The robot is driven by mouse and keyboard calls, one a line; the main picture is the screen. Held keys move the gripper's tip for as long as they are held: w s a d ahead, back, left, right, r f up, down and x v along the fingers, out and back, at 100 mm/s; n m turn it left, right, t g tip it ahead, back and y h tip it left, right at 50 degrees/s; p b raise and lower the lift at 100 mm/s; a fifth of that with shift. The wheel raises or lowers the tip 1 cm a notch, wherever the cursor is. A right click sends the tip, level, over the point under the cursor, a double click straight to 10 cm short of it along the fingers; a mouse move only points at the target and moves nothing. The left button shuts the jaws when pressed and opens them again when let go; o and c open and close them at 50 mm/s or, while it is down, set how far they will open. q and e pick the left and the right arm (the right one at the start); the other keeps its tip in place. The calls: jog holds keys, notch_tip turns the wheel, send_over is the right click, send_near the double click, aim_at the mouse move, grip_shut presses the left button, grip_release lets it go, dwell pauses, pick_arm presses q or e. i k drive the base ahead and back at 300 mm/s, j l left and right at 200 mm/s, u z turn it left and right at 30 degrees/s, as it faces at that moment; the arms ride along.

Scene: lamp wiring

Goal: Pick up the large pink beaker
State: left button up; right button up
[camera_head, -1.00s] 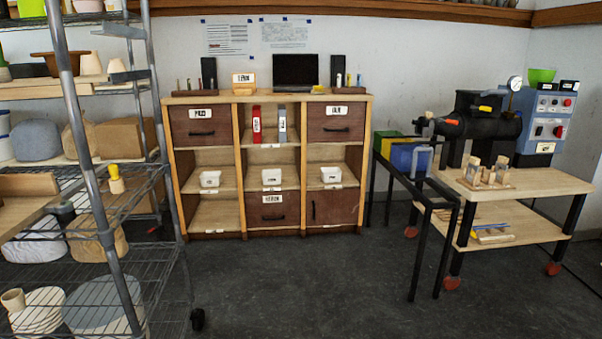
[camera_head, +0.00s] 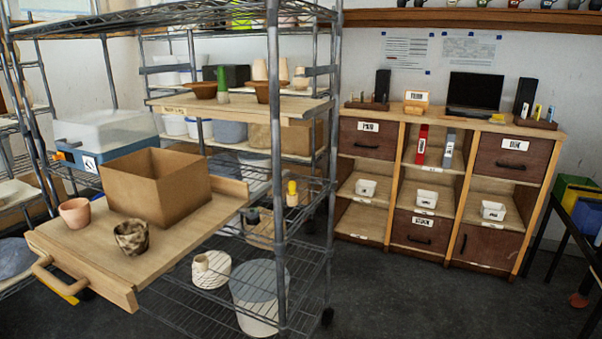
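A pink, cup-shaped vessel (camera_head: 75,213) stands upright on a wooden pull-out board (camera_head: 190,236) at the left, near the board's left edge. It is the only pink beaker-like thing I can make out. A dark mottled cup (camera_head: 132,237) stands to its right, a little nearer to me. An open cardboard box (camera_head: 182,196) stands behind and to the right of both. Neither of my grippers is in view.
The board, with a handle (camera_head: 58,278) at its front, juts out of a wire rack (camera_head: 278,150). A rack post rises beside it. A wooden cabinet (camera_head: 397,128) stands at the back right. The dark floor (camera_head: 400,300) in front is clear.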

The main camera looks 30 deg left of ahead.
aim_at(77, 212)
jog(key=u, duration=0.45)
jog(key=j+u, duration=0.1)
jog(key=u, duration=0.8)
jog(key=j+u, duration=0.1)
jog(key=u, duration=0.75)
